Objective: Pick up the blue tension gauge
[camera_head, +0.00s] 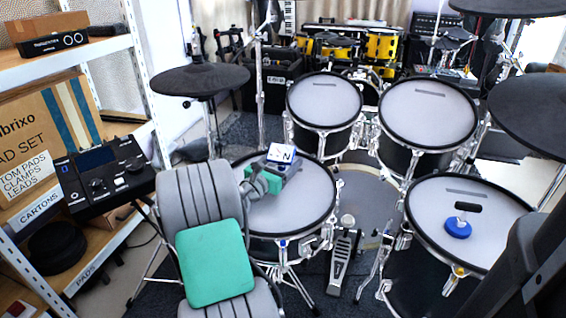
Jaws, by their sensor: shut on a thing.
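A small blue block with a white, dark-marked face (281,153), which looks like the blue tension gauge, is at the tips of my gripper (270,174). My gripper's green fingers are shut on it. It shows over the far part of the pale snare drum head (286,205). I cannot tell whether it touches the head or is just above it. The fingers and grey wrist hide its lower part. My grey arm with a green pad comes in from the bottom left.
A blue disc with a black handle (458,228) lies on the right drum head (480,205). Two toms (325,100) and dark cymbal pads (199,79) stand around. A drum module (104,177) and shelving (60,68) are at left.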

